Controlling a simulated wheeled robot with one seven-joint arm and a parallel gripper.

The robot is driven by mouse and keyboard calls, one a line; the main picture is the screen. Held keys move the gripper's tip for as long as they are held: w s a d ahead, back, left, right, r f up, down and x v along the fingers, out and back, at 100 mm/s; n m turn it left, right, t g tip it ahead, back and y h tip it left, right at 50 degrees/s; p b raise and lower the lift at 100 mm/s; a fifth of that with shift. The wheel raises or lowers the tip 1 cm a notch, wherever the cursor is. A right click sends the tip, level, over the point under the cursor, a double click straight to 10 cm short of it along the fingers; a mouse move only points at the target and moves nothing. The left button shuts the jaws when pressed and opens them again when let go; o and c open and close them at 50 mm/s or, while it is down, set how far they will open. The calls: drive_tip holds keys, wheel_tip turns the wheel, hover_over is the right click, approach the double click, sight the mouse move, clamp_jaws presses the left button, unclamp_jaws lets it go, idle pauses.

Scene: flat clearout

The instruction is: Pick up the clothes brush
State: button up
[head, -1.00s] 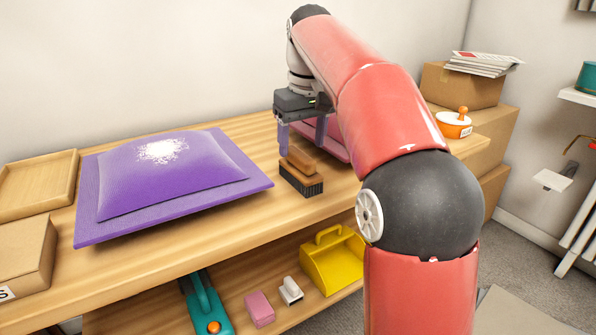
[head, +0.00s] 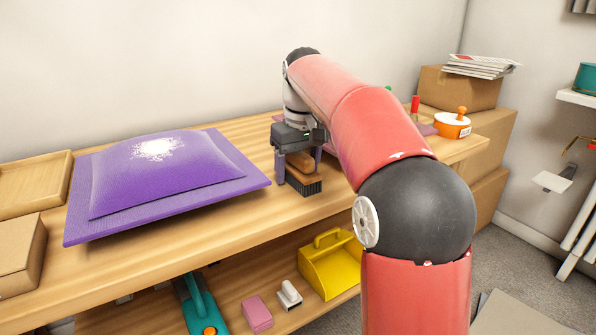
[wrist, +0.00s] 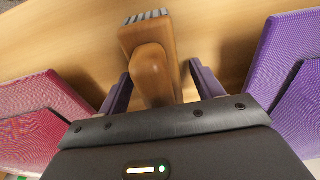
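The clothes brush (head: 305,183) has a brown wooden back and handle with dark bristles underneath. It stands on the wooden table, right of the purple cushion. My gripper (head: 297,166) is low over the brush, with one purple finger on each side of it. In the wrist view the brush handle (wrist: 152,72) lies between the open fingers of my gripper (wrist: 162,88), with a small gap visible on each side. The brush's lower near end is hidden by the gripper body in that view.
The purple cushion (head: 165,175) with white powder lies on the left of the table (head: 240,227). A wooden tray (head: 32,180) and a cardboard box (head: 20,257) are at the far left. An orange pot (head: 452,126) stands at the right. A yellow caddy (head: 331,266) sits on the lower shelf.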

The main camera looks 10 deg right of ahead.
drive_tip(key=c, duration=1)
drive_tip(key=shift+r, duration=0.15)
